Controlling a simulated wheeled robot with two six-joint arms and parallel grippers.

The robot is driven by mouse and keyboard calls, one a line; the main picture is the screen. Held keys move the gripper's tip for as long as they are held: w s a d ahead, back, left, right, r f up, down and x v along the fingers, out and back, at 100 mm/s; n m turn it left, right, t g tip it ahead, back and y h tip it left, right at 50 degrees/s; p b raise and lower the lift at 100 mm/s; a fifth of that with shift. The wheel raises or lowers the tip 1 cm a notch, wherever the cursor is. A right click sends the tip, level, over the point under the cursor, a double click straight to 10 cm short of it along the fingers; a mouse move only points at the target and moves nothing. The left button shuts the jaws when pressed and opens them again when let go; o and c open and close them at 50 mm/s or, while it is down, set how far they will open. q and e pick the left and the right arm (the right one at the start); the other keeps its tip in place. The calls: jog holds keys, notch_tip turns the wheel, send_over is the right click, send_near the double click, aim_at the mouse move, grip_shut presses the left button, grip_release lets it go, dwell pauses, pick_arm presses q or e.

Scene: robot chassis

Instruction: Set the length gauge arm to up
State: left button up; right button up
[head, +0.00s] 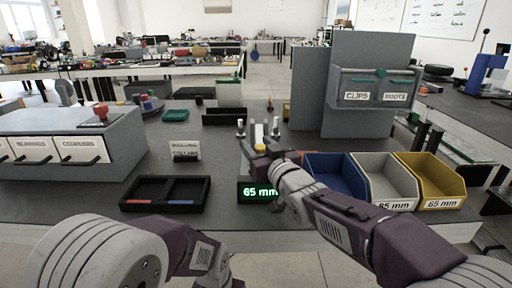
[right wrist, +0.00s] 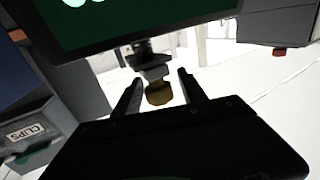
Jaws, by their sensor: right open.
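The length gauge shows a dark display (head: 258,191) reading 65 mm in green, at the front middle of the bench in the head view. Part of the display (right wrist: 150,22) fills the top of the right wrist view. Below it a dark stem carries a brass-coloured knob (right wrist: 159,94), which seems to belong to the gauge arm. My right gripper (right wrist: 160,76) is open, with one finger on each side of the knob; I cannot tell whether they touch it. In the head view my right gripper (head: 264,153) covers much of the gauge, so the arm's angle is unclear. My left gripper is out of sight.
Blue (head: 336,172), grey (head: 383,180) and yellow (head: 432,178) bins stand right of the gauge. A black tray (head: 165,206) lies to the left. A grey drawer unit (head: 70,140) stands far left; a tall panel with a clips and roots box (head: 375,97) stands behind the bins.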

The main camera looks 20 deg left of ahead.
jog(key=shift+w+a, duration=0.3)
jog(key=shift+w, duration=0.1)
grip_shut()
dwell(1.2)
